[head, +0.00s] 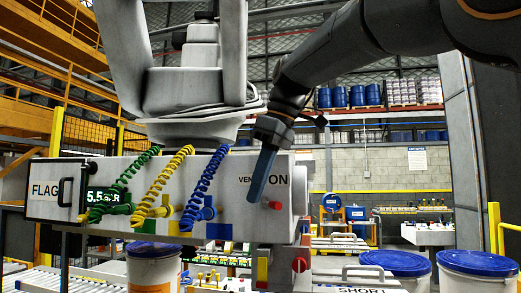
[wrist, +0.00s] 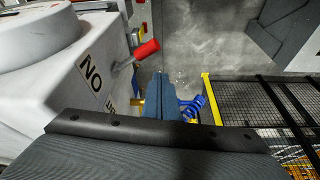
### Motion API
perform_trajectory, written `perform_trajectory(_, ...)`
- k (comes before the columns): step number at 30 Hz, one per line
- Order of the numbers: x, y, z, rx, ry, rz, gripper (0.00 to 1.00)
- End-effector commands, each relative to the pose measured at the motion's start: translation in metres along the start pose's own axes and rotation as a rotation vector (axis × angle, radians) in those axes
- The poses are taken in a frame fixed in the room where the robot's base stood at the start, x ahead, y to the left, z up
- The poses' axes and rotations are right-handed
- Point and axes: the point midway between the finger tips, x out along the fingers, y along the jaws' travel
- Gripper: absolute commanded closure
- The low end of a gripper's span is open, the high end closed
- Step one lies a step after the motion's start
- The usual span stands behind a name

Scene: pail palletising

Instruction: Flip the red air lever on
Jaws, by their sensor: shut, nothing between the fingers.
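The red lever (head: 275,205) sticks out of the front of the white overhead beam (head: 160,165), near its right end. It shows a red grip (wrist: 147,49) on a thin metal stem in the wrist view, beside the letters "ON". My gripper (head: 259,188) is shut and empty, its blue-grey fingers pointing down in front of the beam, just left of the red grip in the head view. In the wrist view the fingers (wrist: 164,90) are below the grip, with a visible gap. The fingers hide part of the lettering between "VEN" and "ON".
Coiled green (head: 123,184), yellow (head: 165,182) and blue (head: 205,187) hoses hang along the beam left of my gripper. Blue-lidded pails (head: 478,264) stand at lower right.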

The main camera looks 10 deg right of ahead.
Motion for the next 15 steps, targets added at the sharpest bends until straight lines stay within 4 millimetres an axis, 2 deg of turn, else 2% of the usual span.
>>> perform_trajectory(2, -0.002, -0.008, -0.012, -0.003, 0.003, 0.0, 1.0)
perform_trajectory(15, -0.072, 0.013, -0.016, 0.001, 0.006, 0.002, 1.0)
